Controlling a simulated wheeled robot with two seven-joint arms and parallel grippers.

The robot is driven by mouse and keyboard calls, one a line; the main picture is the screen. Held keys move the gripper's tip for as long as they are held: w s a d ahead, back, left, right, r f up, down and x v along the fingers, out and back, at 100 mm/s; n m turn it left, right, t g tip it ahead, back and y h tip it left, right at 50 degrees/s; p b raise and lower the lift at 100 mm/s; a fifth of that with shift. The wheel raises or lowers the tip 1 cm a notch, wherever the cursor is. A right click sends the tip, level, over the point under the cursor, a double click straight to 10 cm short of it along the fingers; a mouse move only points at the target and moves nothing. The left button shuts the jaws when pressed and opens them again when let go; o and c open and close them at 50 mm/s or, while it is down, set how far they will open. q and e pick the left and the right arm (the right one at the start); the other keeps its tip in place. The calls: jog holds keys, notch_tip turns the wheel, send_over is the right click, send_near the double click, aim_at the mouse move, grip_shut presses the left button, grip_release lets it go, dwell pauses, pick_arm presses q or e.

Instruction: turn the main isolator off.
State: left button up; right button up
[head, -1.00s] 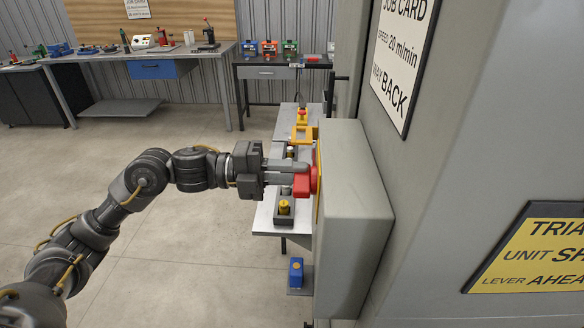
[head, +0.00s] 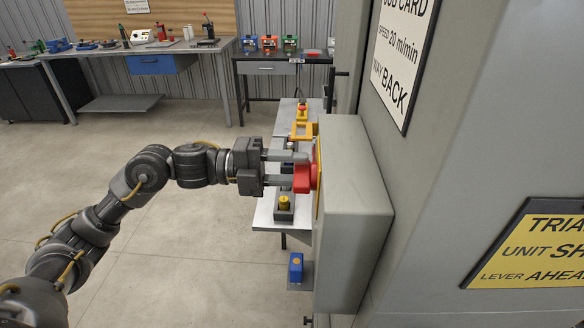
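The main isolator is a red handle (head: 304,178) on a yellow plate on the left face of a grey box (head: 353,215), which sits on the machine's side. I see the handle nearly edge-on, so its exact angle is hard to tell. My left gripper (head: 297,169) points right at the handle, with its fingers parted. One finger reaches over the top of the handle, and the other ends at its near left side. Whether either finger touches it is unclear. My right gripper is not in view.
Behind the gripper is a narrow bench (head: 268,216) with yellow fittings. A blue block (head: 296,267) sits lower down beside the box. A job card (head: 402,62) and a yellow sign (head: 535,245) are on the machine. The floor at left is clear.

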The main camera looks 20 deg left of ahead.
pick_arm(q)
jog(key=b+v, duration=0.4)
jog(key=v, duration=0.7)
jog(key=shift+d, duration=0.1)
